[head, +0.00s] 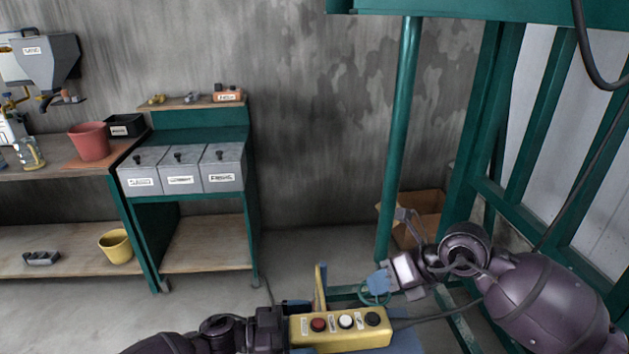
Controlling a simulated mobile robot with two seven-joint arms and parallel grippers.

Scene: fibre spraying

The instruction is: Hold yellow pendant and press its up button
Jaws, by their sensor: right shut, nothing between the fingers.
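The yellow pendant (340,337) is at the bottom centre, lying lengthwise across the view. Its face carries a red, a white and a black button with small labels; I cannot read which is up. My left gripper (288,327) meets the pendant's left end and is shut on it; its fingertips are mostly hidden. My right gripper (377,283) is shut and empty, with blue fingertips. It is above and to the right of the pendant, apart from the buttons.
A dark cable runs right from the pendant. A green frame (401,130) stands behind my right arm, with a cardboard box (424,212) at its foot. A green stand with grey bins (180,178) and a workbench with a red bucket (90,142) are at left.

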